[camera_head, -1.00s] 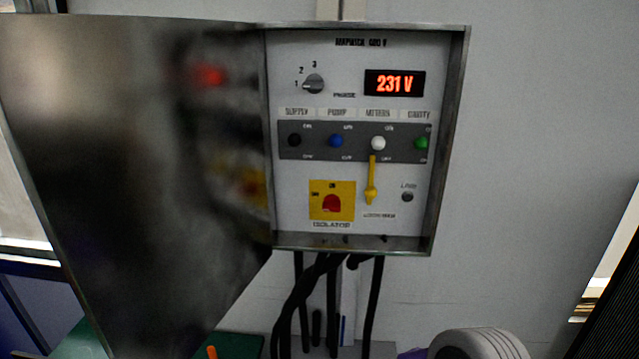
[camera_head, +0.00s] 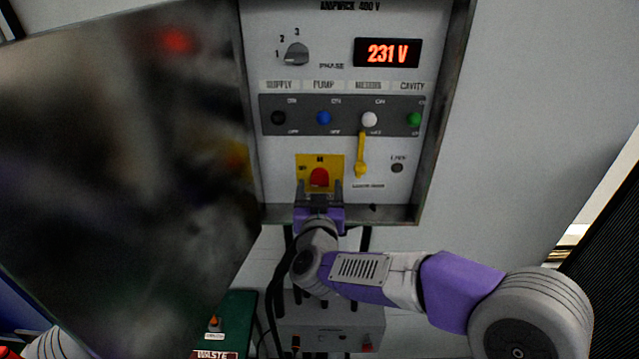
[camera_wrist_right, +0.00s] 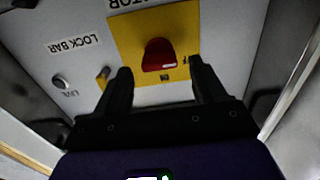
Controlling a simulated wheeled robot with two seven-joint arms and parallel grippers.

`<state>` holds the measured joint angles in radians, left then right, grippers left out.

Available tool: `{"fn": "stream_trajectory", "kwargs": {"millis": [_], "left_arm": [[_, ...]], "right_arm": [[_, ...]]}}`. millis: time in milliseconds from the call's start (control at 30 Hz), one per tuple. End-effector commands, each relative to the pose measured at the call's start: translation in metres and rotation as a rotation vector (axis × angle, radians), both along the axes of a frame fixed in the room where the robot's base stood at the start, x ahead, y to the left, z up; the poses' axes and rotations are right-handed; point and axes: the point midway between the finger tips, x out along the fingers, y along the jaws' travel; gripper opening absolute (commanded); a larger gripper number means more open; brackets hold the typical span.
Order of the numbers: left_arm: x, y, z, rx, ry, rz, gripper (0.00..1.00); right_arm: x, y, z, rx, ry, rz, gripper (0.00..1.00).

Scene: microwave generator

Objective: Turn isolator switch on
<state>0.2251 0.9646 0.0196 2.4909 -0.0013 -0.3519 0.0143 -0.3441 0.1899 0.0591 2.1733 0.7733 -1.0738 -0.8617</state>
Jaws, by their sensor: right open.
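The isolator switch is a red knob (camera_head: 319,177) on a yellow plate (camera_head: 334,161), low in the open control box. My right gripper (camera_head: 319,190) reaches up to it from below. In the right wrist view, the red knob (camera_wrist_right: 159,55) sits between and just beyond the two dark fingertips (camera_wrist_right: 160,72). The jaws are open, one on each side, with a gap to the knob. In the head view the gripper hides the lower part of the plate and its label. My left gripper is not in view.
The open metal door (camera_head: 120,180) fills the left side. The yellow lock bar (camera_head: 361,155) hangs right of the isolator, under a row of toggles. The display (camera_head: 387,52) reads 231 V. Black cables and a grey box (camera_head: 325,325) are below.

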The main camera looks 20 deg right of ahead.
Motion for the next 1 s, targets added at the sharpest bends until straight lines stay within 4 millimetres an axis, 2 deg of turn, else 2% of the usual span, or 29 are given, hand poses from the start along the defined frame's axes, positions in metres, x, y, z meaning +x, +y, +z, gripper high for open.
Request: {"fn": "stream_trajectory", "kwargs": {"millis": [133, 400, 467, 767, 800, 1000], "left_arm": [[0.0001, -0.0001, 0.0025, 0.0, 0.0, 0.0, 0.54], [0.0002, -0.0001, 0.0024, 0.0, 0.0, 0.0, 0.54], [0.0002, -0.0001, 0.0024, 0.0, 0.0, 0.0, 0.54], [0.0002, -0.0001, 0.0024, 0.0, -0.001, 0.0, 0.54], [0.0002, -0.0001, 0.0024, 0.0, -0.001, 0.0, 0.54], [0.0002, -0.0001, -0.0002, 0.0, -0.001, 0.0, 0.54]], "right_arm": [[0.0106, -0.0032, 0.0, 0.0, 0.001, 0.001, 0.7], [0.0123, -0.0036, -0.0005, 0.0, 0.001, 0.001, 0.7], [0.0122, -0.0036, -0.0005, 0.0, 0.001, 0.001, 0.63], [0.012, -0.0036, -0.0004, 0.0, 0.001, 0.001, 0.17], [0.012, -0.0036, -0.0004, 0.0, 0.001, 0.001, 0.14], [0.0119, -0.0036, -0.0008, 0.017, -0.005, 0.001, 0.14]]}}
